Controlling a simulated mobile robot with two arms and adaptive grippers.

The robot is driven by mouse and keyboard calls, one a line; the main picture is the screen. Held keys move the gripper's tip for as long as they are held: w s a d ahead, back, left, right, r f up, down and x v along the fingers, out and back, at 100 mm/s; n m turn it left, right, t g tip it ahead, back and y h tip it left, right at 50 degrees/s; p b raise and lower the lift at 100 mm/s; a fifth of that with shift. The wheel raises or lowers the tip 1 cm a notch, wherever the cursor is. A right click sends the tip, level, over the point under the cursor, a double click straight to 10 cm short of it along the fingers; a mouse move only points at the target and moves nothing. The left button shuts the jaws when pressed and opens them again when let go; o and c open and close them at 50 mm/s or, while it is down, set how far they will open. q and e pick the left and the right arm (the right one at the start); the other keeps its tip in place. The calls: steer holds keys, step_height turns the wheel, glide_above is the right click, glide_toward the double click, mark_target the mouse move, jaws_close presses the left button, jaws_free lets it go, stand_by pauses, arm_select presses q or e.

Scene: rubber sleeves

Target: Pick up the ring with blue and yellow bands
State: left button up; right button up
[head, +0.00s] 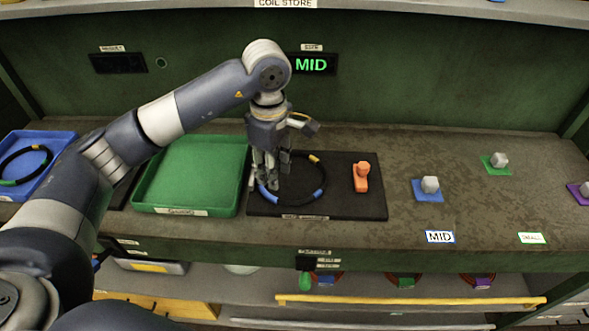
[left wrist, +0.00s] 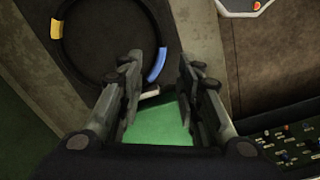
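The black ring with blue and yellow bands (head: 318,193) lies on a black mat (head: 345,208) on the bench. It also shows in the left wrist view (left wrist: 157,65), at the upper left. My left gripper (head: 266,186) points down over the ring's left side, by a blue band. In the left wrist view its two fingers (left wrist: 158,72) are apart, with that blue band showing between their tips. Whether the fingertips touch the ring or hover above it I cannot tell. The fingers hide part of the ring in the head view. My right gripper is not in view.
A green tray (head: 146,195) stands left of the mat. A blue tray (head: 42,182) farther left holds another dark ring (head: 12,181). An orange object (head: 361,177) stands on the mat's right. Grey knobs on blue (head: 418,196), green (head: 487,168) and purple pads stand farther right.

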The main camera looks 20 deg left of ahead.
mark_target(275, 199)
arm_select(q)
steer(key=f, duration=0.2)
steer(key=shift+s+f+p, duration=0.3)
steer(key=shift+f+p, duration=0.1)
steer(key=shift+w+f, duration=0.1)
steer(key=shift+f, duration=0.2)
step_height(275, 199, down, 4)
steer(key=p, duration=0.3)
steer(key=shift+d+r, duration=0.1)
steer(key=shift+f, duration=0.55)
jaws_close()
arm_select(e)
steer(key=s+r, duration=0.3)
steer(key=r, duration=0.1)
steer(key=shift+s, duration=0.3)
